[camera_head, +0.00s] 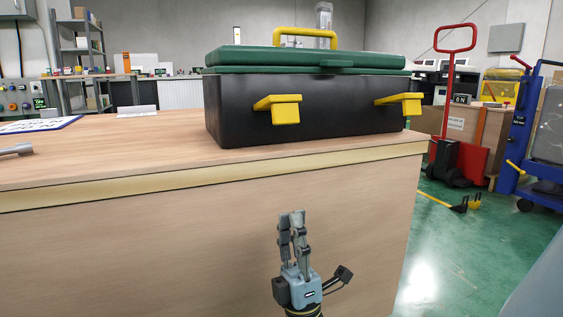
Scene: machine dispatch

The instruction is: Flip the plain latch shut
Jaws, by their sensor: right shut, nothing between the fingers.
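A black toolbox (235,118) with a green lid (300,57) and a yellow handle (306,32) stands on the wooden counter, near its right end. Two yellow latches stick out from its front, a left latch (285,110) and a right latch (410,104). I cannot tell which one is the plain latch. Both latches are flipped outward, away from the lid. My right gripper (292,216) is shut and empty, pointing up in front of the counter, below the left latch and apart from it. My left gripper is not in view.
The counter (120,158) has a yellowish edge strip along its front. A grey tool end (16,149) and a printed sheet (40,126) lie on its left part. A red pallet jack (455,150) and a blue lifter (525,130) stand at the right.

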